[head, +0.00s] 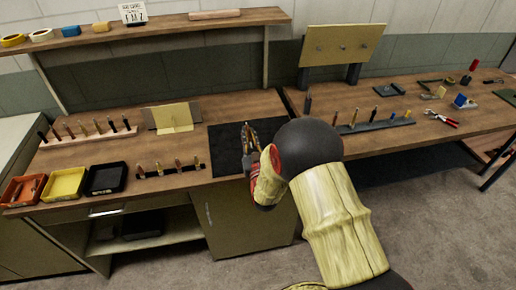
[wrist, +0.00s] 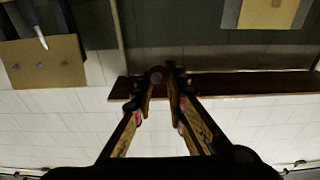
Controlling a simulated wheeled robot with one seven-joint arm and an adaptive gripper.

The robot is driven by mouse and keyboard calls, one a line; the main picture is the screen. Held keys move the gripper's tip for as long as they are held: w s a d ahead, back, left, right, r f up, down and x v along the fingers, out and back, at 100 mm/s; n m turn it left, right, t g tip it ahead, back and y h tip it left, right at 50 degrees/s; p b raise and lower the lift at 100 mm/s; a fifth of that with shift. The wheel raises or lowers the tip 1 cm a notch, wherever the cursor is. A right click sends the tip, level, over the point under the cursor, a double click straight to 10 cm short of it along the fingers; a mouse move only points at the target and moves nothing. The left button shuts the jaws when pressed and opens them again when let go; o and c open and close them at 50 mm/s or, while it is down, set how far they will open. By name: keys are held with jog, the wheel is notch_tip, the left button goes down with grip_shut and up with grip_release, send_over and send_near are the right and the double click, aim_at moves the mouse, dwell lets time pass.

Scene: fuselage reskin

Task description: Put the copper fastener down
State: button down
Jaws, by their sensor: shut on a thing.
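My gripper (head: 247,127) is raised above the black mat (head: 222,152) on the left workbench, its fingers pointing up and away. In the wrist view my gripper (wrist: 165,72) has its fingers drawn together at the tips. A small round reddish-brown end, which looks like the copper fastener (wrist: 156,75), shows between the fingertips. The rest of it is hidden by the fingers, and it is too small to make out in the head view.
Orange (head: 22,190), yellow (head: 65,184) and black (head: 107,179) trays stand at the bench's left front. A wooden rack (head: 92,138) and a dark strip (head: 172,171) hold upright pins. A tan panel (head: 342,45) stands on the right bench. A shelf (head: 160,28) hangs behind.

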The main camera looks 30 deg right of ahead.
jog(key=d+f, duration=0.1)
jog(key=d+f+b, duration=0.1)
jog(key=d+f, duration=0.1)
jog(key=w+d+f, duration=0.1)
jog(key=f, duration=0.1)
jog(key=shift+d+f+b, duration=0.15)
jog(key=shift+f+b, duration=0.1)
jog(key=shift+b, duration=0.1)
notch_tip(320, 180, down, 4)
jog(key=shift+w+d+r+b, duration=0.1)
jog(key=shift+d+r+b, duration=0.1)
jog(key=shift+b, duration=0.65)
jog(key=shift+r, duration=0.1)
jog(key=shift+f+b, duration=0.45)
jog(key=shift+b, duration=0.05)
